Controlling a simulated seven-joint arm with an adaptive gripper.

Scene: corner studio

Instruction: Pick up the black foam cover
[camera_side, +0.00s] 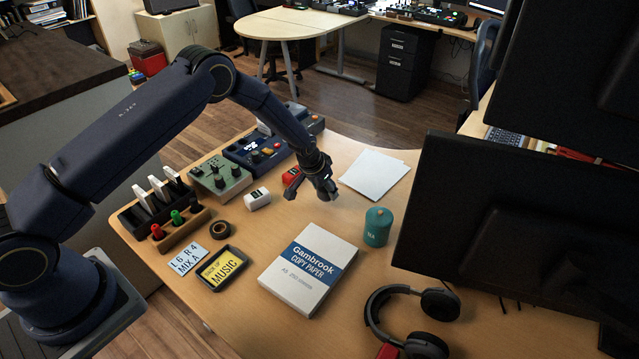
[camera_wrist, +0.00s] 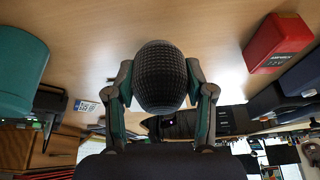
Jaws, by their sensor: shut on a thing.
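The black foam cover (camera_wrist: 160,75) is a rounded, dark, textured piece in the middle of the wrist view. My gripper (camera_wrist: 160,92) has one finger on each side of it and is shut on it. In the side view my gripper (camera_side: 326,190) is over the desk, behind the copy paper pack and left of the teal tin. There the cover is hard to tell from the dark fingers. I cannot tell how far it is from the desk top.
The copy paper pack (camera_side: 308,268), teal tin (camera_side: 377,226) and headphones (camera_side: 412,318) are on the desk (camera_side: 232,287). Monitors stand at right.

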